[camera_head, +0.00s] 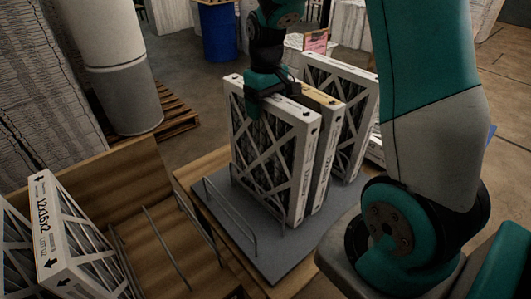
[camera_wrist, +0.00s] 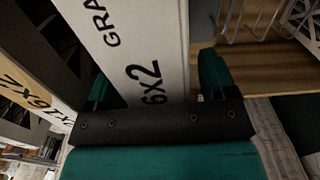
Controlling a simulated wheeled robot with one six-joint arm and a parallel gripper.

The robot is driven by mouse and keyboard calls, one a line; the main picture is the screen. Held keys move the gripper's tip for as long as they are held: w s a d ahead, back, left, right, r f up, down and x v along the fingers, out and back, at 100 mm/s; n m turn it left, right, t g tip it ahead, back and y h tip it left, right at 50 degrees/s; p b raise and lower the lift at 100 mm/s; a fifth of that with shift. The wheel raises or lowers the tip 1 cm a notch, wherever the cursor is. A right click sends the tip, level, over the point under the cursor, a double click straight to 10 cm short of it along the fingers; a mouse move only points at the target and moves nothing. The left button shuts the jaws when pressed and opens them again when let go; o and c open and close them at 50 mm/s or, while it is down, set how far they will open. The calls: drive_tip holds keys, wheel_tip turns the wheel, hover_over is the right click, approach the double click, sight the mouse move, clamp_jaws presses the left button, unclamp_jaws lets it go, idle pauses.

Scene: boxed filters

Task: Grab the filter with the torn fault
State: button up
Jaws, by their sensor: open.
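Three framed filters stand upright in a row on a grey board. The front filter (camera_head: 268,150) has a white frame and dark mesh behind crossed white strips. The middle filter (camera_head: 327,140) has a tan top edge, and the back filter (camera_head: 358,100) is white; both are partly hidden. My gripper (camera_head: 262,88) is at the top edge of the front filter. In the wrist view my open gripper (camera_wrist: 155,85) has one finger on either side of a white filter edge (camera_wrist: 145,45) printed "6x2". I cannot make out a tear on any filter.
The grey board (camera_head: 285,262) has wire dividers (camera_head: 228,212) and rests on a wooden surface. At the left, more white filters (camera_head: 75,250), one marked "12x16x2", stand in a wooden rack (camera_head: 165,235) with wire dividers. A blue barrel (camera_head: 220,35) stands behind.

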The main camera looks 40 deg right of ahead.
drive_tip(key=c, duration=1.4)
drive_tip(key=shift+o, duration=0.2)
